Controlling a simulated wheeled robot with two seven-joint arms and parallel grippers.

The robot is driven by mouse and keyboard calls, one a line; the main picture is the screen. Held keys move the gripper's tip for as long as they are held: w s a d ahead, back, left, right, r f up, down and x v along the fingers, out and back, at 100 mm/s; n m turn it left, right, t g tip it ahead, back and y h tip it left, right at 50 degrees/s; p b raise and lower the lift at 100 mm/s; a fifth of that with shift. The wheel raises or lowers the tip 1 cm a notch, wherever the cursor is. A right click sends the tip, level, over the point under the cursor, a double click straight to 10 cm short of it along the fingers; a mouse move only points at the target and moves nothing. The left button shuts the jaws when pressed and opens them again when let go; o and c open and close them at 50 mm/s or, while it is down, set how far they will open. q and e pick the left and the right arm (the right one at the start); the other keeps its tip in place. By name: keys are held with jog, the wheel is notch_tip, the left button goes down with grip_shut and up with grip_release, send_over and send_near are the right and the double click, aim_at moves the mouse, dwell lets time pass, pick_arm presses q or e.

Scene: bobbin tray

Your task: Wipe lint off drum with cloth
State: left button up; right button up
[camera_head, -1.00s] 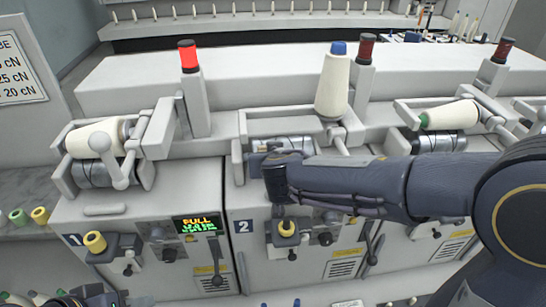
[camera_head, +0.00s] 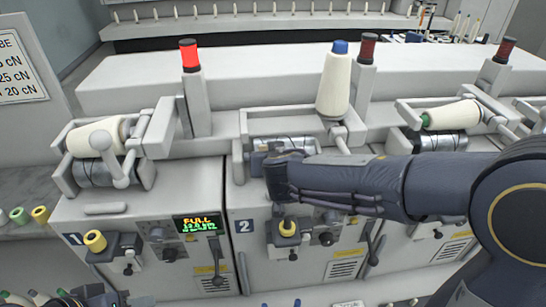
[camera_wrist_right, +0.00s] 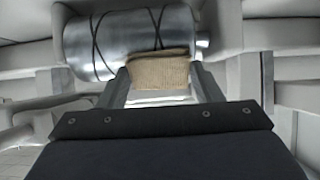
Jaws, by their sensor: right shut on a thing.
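The metal drum (camera_wrist_right: 130,27) of station 2 has dark crossing grooves and lies across the top of the right wrist view. In the head view its upper part (camera_head: 285,143) shows behind my right gripper (camera_head: 268,165). In the right wrist view my right gripper (camera_wrist_right: 160,80) is shut on a tan cloth (camera_wrist_right: 158,65). The cloth's upper edge overlaps the drum's lower front; whether it presses on it I cannot tell. I can make out no lint on the drum. A part of my left arm shows at the bottom left of the head view, its fingers not clear.
A white cone with a blue tip (camera_head: 335,85) stands above station 2, right of the drum. Station 1 (camera_head: 185,235) carries a yarn package (camera_head: 98,135) and a lit red lamp (camera_head: 189,56). Grey brackets flank the drum closely.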

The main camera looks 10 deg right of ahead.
jog(key=shift+w+f+b, duration=0.3)
jog(key=shift+b, duration=0.15)
dwell(0.4)
